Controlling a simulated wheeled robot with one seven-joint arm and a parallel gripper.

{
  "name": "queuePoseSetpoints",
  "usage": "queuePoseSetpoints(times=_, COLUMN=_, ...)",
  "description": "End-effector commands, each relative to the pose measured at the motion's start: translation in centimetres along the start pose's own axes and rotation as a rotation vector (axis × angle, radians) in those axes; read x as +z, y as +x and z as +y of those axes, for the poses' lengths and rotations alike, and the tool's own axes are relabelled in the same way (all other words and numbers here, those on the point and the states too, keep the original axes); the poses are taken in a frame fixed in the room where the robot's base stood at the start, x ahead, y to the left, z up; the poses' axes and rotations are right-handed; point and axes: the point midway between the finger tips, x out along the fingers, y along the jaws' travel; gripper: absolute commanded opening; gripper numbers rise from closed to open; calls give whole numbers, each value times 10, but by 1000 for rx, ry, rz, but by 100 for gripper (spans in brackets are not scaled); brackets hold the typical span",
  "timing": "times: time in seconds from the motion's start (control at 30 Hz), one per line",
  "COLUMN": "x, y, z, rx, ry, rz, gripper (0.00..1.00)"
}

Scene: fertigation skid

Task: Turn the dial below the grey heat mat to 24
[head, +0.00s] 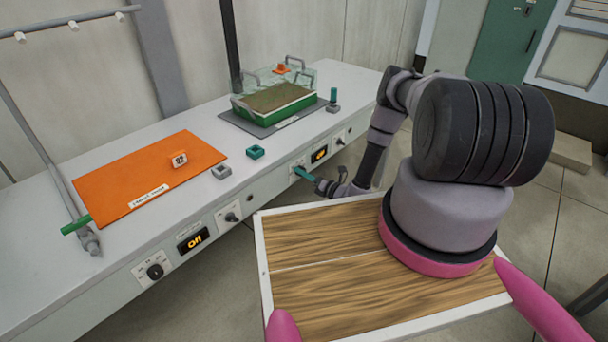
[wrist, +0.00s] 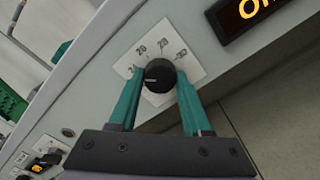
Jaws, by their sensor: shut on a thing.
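The grey heat mat (head: 294,119) lies on the bench under a green-edged tray of soil (head: 275,116) with a clear cover. On the bench front below it, a black round dial (wrist: 160,76) sits on a white scale plate. Numbers 26, 28 and 30 show around it; a number further left is partly hidden. In the head view my gripper (head: 302,173) is at the bench front and hides the dial.
A lit display (head: 319,154) is right of the gripped dial, with another knob (head: 340,141) beyond. An orange mat (head: 150,178) lies at the left, with a display reading Off (head: 193,240) and other knobs (head: 155,271) below.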

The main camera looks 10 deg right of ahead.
Motion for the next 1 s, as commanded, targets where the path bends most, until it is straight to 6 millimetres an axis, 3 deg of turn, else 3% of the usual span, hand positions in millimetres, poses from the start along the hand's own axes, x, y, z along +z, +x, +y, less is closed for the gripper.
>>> queuePoseSetpoints(times=0.03, x=-1, y=-1, z=-1, rx=-3, ry=0, rz=1, gripper=56)
queuePoseSetpoints(times=0.1, x=-1, y=-1, z=-1, rx=-3, ry=0, rz=1, gripper=79)
queuePoseSetpoints(times=0.47, x=0, y=-4, z=-1, rx=-2, ry=-1, rz=1, gripper=79)
queuePoseSetpoints(times=0.57, x=0, y=-14, z=-1, rx=-3, ry=0, rz=1, gripper=79)
queuePoseSetpoints(times=1.0, x=0, y=-96, z=-2, rx=-4, ry=0, rz=0, gripper=79)
